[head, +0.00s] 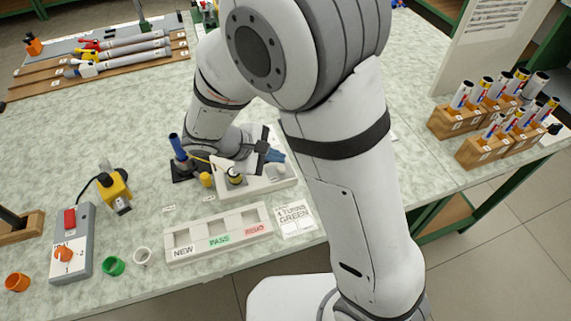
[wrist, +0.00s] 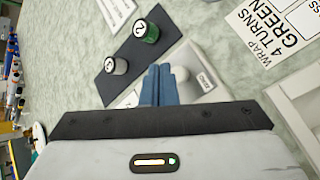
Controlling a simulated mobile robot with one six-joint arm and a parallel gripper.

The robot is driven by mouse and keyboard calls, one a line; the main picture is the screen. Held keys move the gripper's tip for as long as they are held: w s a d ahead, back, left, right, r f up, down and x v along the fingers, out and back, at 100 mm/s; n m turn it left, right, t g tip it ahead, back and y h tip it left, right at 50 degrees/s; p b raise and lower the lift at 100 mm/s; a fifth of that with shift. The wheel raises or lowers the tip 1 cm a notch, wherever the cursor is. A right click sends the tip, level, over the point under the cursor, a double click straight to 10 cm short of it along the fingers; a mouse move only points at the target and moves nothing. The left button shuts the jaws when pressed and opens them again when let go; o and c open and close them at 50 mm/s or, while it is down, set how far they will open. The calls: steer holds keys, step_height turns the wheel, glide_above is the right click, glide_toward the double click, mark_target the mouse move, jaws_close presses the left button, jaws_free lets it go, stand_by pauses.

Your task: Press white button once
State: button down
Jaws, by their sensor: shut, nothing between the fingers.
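In the wrist view, a round white button (wrist: 181,73) sits on a pale grey box (wrist: 200,88) that has a small label beside the button. My gripper (wrist: 158,70) has its blue fingers closed together with nothing between them. In that picture the fingertips are just left of the button, over the box's left part. I cannot tell whether they touch it. In the head view, my gripper (head: 276,156) is above the right end of a white box (head: 258,188) on the bench. The button is not clear there.
A black plate (wrist: 112,93) with a grey and a green cylinder lies beside the box in the wrist view. In the head view, a NEW/PASS/REDO tray (head: 217,245) is in front, a grey switch box (head: 84,270) with red button at left, and wooden tube racks (head: 452,124) at right.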

stand_by(0.5)
steer(key=shift+s+f+b, duration=0.15)
steer(key=shift+f+b, duration=0.25)
steer(key=shift+f, duration=0.05)
steer(key=shift+f+b, duration=0.45)
steer(key=shift+f, duration=0.05)
stand_by(0.5)
stand_by(0.4)
steer(key=shift+r+p, duration=0.75)
steer(key=shift+r, duration=0.2)
steer(key=shift+r, duration=0.1)
step_height(320, 180, up, 5)
steer(key=p, duration=0.3)
steer(key=shift+p, duration=0.3)
